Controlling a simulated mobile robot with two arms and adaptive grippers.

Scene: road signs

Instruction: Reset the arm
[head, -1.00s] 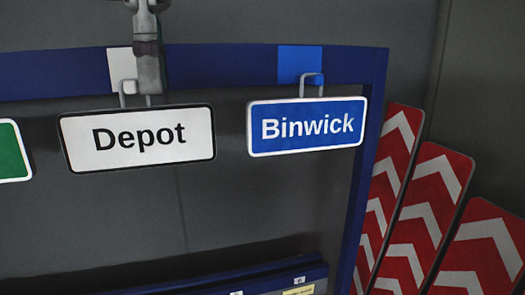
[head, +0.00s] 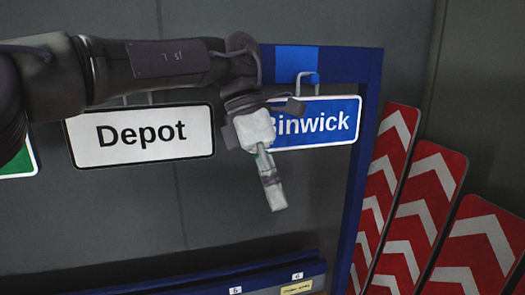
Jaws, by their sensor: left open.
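My left arm comes in from the left across the upper picture. My left gripper (head: 271,190) hangs at its end, pointing down, open with nothing in its jaws. It covers the left end of the blue Binwick sign (head: 325,124), which hangs from a hook at the right of the blue rack. The white Depot sign (head: 140,136) hangs to the left of the gripper, its hook mostly hidden behind my arm. I cannot tell whether the gripper touches the Binwick sign. My right gripper is not in view.
The blue rack frame (head: 368,150) has a lower rail (head: 225,280) with small labels. Red and white chevron boards (head: 425,195) lean at the right. A green sign (head: 22,164) is partly hidden at the left. Below the signs the grey panel is clear.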

